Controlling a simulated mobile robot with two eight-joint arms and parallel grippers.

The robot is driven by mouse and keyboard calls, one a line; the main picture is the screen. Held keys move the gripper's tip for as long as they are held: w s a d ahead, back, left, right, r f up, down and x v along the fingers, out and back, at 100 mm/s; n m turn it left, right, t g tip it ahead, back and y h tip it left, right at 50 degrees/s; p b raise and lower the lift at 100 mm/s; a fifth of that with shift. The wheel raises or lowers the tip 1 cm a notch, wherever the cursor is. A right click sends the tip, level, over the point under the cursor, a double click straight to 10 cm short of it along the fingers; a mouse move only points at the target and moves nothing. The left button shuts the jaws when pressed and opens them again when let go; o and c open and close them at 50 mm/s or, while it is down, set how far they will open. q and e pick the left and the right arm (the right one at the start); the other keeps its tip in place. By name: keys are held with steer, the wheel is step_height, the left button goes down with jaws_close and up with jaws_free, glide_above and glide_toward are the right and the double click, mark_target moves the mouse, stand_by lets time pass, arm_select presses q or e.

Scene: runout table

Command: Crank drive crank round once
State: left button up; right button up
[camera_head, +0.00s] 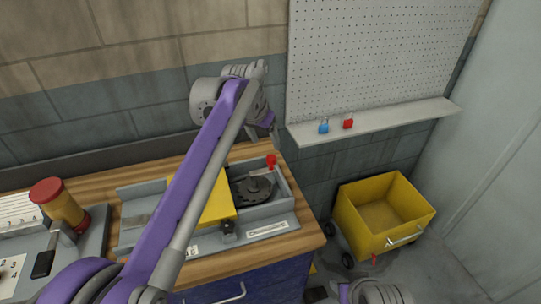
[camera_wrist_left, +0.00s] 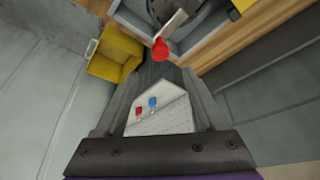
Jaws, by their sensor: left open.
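The crank has a red knob (camera_head: 271,160) on a pale arm over a dark round wheel (camera_head: 252,187), in a grey housing on the wooden bench. In the left wrist view, the red knob (camera_wrist_left: 160,50) and its crank arm (camera_wrist_left: 173,24) show just past the fingertips. My left gripper (camera_head: 268,125) is above the knob in the head view, partly hidden by its own wrist. In the wrist view its two fingers (camera_wrist_left: 163,78) are apart with nothing held. I cannot tell whether a finger touches the knob. My right gripper is not in view.
A yellow cover (camera_head: 217,200) sits beside the wheel, partly behind my left arm. A red-capped yellow cylinder (camera_head: 60,203) stands at left. A shelf (camera_head: 400,118) under the pegboard holds blue and red padlocks. A yellow cart (camera_head: 348,218) stands right of the bench.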

mark_target(271, 158)
arm_select(q)
steer(key=x, duration=0.9)
steer(key=shift+w+f, duration=0.1)
steer(key=shift+f, duration=0.3)
jaws_close()
stand_by(0.9)
